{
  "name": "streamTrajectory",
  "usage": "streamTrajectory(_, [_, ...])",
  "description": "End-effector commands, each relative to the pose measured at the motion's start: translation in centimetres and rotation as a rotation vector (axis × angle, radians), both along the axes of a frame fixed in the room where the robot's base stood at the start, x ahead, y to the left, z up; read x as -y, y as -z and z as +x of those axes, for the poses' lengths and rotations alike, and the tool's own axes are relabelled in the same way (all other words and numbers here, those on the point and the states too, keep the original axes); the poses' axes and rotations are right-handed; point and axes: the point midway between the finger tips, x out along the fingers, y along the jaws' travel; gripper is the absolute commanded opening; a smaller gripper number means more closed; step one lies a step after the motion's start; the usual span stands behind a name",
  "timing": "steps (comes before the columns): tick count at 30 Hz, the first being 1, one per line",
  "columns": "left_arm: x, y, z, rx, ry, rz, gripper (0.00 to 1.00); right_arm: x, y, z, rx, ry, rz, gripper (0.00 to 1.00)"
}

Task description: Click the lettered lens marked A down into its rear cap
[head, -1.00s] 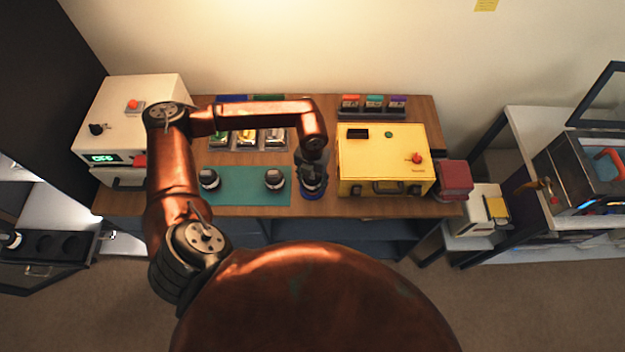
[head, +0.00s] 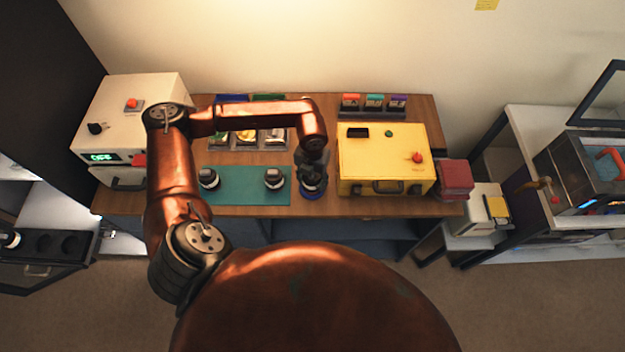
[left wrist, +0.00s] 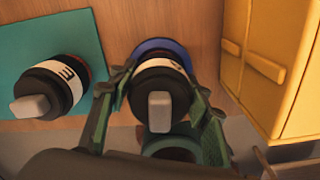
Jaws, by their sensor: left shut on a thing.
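My left gripper (head: 312,172) is pointing down at the front of the table, left of the yellow case. In the left wrist view its green fingers (left wrist: 160,84) are shut on a black lens (left wrist: 158,67) with a white band and a grey knob. The mark on this band is too unclear to read. A blue round rear cap (head: 313,196) is under the held lens; it also shows as a blue rim in the left wrist view (left wrist: 150,44). I cannot tell whether the lens is fully seated. My right gripper is not in view.
Two more lenses, one on the left (head: 209,179) and one on the right (head: 274,179), stand on the teal mat (head: 240,192). The yellow case (head: 385,172) is close on the gripper's right. Small trays (head: 246,146) lie behind the mat. A white machine (head: 110,120) is at left.

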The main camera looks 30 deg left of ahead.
Motion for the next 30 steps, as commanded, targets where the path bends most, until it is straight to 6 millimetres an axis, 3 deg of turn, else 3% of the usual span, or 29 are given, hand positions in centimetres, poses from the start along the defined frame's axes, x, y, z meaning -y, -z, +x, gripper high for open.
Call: streamTrajectory(30, [0.04,0.63,0.05,0.001,0.000,-0.001,0.21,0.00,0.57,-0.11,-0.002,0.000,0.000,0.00])
